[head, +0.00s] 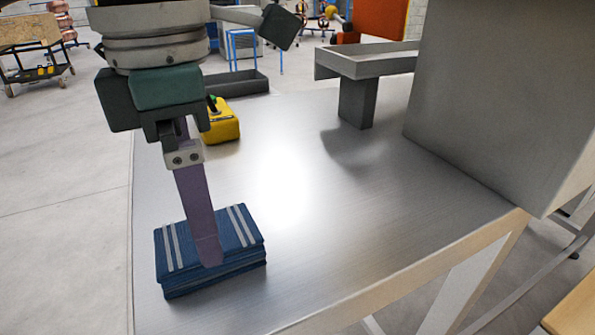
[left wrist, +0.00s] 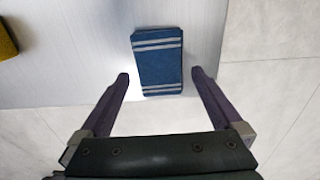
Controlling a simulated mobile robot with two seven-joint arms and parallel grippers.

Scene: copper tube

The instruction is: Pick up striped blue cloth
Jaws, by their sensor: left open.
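The striped blue cloth (head: 240,232) is a folded, dark blue stack with pale grey stripes near both ends. It lies on the metal table near its left front edge in the head view. The left wrist view shows the cloth (left wrist: 157,62) ahead of the fingertips and centred between their lines. My left gripper (head: 212,262) points down over the cloth in the head view, one finger hiding part of it. In the left wrist view my left gripper (left wrist: 160,74) has its fingers spread wide, with nothing held between them. My right gripper is in neither view.
The metal table (head: 330,215) is clear to the right of the cloth. A yellow object (head: 220,122) and a dark grey tray (head: 240,84) stand farther back. A large grey box (head: 500,95) fills the right side, with a grey trough on a post (head: 357,100) behind.

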